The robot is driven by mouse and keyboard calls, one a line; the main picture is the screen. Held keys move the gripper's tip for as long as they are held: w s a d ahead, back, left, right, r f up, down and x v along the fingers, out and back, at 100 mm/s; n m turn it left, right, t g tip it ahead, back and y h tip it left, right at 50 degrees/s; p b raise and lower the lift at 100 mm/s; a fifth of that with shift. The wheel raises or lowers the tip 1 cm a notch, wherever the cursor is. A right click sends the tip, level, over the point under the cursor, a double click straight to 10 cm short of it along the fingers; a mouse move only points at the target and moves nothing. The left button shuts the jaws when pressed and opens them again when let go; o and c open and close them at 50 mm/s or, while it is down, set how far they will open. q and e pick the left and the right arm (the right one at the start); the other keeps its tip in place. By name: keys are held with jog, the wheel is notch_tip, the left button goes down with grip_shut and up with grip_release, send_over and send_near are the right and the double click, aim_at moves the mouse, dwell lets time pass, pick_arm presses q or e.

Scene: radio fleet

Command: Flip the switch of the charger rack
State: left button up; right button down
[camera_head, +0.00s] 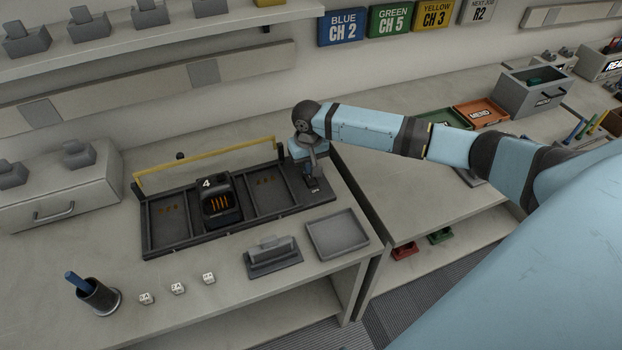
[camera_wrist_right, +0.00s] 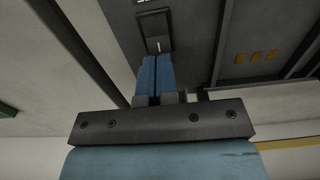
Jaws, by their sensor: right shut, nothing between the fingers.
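The charger rack (camera_head: 283,207) is a dark tray with several bays and a raised yellow bar (camera_head: 205,164) along its back. A black unit marked 4 (camera_head: 219,199) stands in one bay, and bays on either side of it look empty. The switch (camera_head: 315,186) is at the rack's right end; in the right wrist view its dark plate (camera_wrist_right: 155,28) lies just beyond my fingertips. My right gripper (camera_head: 309,176) points down over the switch. Its blue fingers (camera_wrist_right: 156,62) are shut together and empty. Whether they touch the switch I cannot tell. My left gripper is not in view.
A grey tray (camera_head: 337,234) and a grey stand (camera_head: 273,256) sit in front of the rack. A pen cup (camera_head: 97,295) and small white dice (camera_head: 178,288) are at the front left. A drawer box (camera_head: 62,188) stands left. A gap separates the right-hand bench.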

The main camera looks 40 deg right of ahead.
jog(key=shift+f, duration=0.9)
dwell(0.3)
notch_tip(320, 180, up, 2)
jog(key=p, duration=0.3)
jog(key=shift+r, duration=0.25)
notch_tip(320, 180, up, 2)
jog(key=p, duration=0.2)
jog(key=shift+p, duration=0.3)
notch_tip(320, 180, up, 3)
jog(key=p, duration=0.3)
jog(key=shift+f, duration=0.2)
jog(key=shift+s+f, duration=0.1)
jog(key=shift+s, duration=0.05)
